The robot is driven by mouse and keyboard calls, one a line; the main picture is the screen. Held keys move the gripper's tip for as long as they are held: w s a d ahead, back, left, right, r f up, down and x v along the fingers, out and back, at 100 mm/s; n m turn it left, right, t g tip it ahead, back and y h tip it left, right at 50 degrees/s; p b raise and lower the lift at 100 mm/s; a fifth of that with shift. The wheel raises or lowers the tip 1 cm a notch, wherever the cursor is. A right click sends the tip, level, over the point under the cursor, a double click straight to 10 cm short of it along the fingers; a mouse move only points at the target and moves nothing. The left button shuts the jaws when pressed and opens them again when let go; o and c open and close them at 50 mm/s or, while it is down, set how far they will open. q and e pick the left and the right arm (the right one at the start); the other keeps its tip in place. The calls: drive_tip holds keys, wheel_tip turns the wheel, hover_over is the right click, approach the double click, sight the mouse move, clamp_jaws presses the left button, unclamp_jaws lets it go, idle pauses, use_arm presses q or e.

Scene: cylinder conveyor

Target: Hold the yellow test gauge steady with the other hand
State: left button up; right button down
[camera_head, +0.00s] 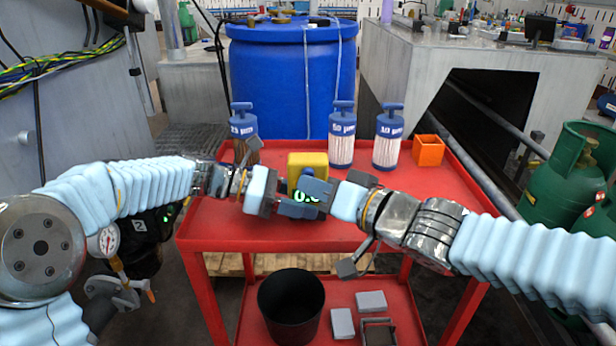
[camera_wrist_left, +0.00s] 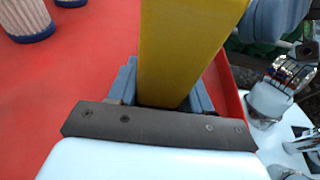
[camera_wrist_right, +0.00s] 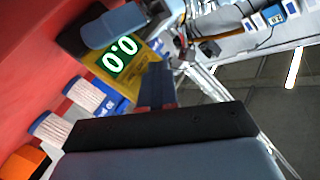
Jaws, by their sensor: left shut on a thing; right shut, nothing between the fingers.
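The yellow test gauge (camera_head: 308,160) is above the red cart in the middle of the head view, with a green-lit display partly covered by fingers. My left gripper (camera_head: 282,202) is shut on the gauge; the left wrist view shows the yellow body (camera_wrist_left: 185,50) between its fingers. In the right wrist view the gauge's display (camera_wrist_right: 120,55) reads 0.0, and a left finger crosses its face. My right gripper (camera_head: 318,188) is shut and empty close beside the gauge. Its closed fingers (camera_wrist_right: 158,85) show next to the gauge's edge; I cannot tell whether they touch it.
The red cart top (camera_head: 440,190) holds blue-capped filter cylinders (camera_head: 342,145) (camera_head: 388,145) (camera_head: 243,130) and an orange box (camera_head: 428,150) behind the grippers. A blue drum (camera_head: 290,80) stands behind the cart. A black bin (camera_head: 291,310) sits on the lower shelf. The cart's right side is clear.

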idle(0.4)
drive_tip(key=shift+s, duration=0.8)
drive_tip(key=shift+s, duration=0.1)
drive_tip(key=s, duration=0.4)
drive_tip(key=shift+s, duration=0.4)
use_arm(q)
drive_tip(key=o, duration=1.2)
drive_tip(key=shift+o, duration=0.2)
